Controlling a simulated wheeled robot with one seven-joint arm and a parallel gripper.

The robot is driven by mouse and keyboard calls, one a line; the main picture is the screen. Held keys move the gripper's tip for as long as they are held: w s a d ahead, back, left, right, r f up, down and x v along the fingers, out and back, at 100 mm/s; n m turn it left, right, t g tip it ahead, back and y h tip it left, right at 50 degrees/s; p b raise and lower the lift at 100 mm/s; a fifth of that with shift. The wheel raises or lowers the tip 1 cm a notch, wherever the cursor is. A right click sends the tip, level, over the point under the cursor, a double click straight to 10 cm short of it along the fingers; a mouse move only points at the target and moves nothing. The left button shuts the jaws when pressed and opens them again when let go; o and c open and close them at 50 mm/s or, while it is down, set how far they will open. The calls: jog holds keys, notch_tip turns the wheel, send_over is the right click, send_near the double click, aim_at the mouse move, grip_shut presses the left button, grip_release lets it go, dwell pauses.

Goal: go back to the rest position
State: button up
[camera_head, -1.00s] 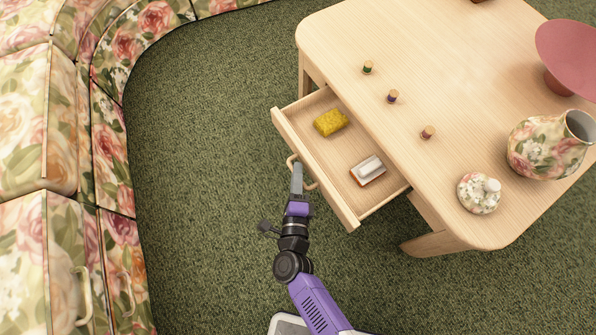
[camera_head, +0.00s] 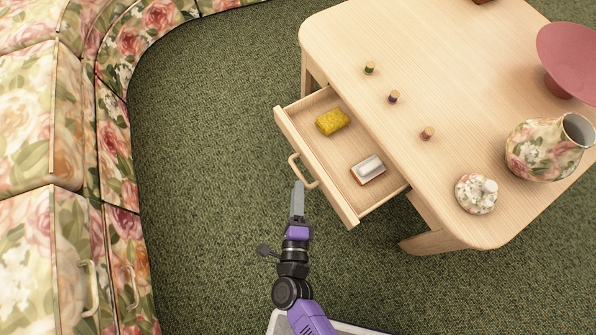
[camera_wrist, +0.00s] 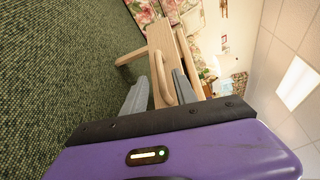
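My gripper (camera_head: 298,187) is just in front of the open drawer (camera_head: 343,203) of the light wooden table (camera_head: 440,60). In the head view its fingertips are close to the drawer handle (camera_head: 303,171) but no longer over it. In the wrist view the two grey fingers of my gripper (camera_wrist: 161,88) are spread, with the handle (camera_wrist: 166,78) showing in the gap between them and beyond. Nothing is held. The drawer holds a yellow sponge (camera_head: 332,122) and a white and brown block-like item (camera_head: 368,170).
On the table are several small spools (camera_head: 393,97), a floral lidded pot's lid (camera_head: 476,194), a floral jug (camera_head: 545,150) and a pink bowl (camera_head: 570,55). A floral sofa (camera_head: 75,200) stands at the left. Green carpet (camera_head: 205,150) between sofa and table is clear.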

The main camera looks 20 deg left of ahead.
jog(key=shift+s+d+r, duration=0.1)
jog(key=shift+s+d, duration=0.05)
jog(key=shift+s, duration=0.45)
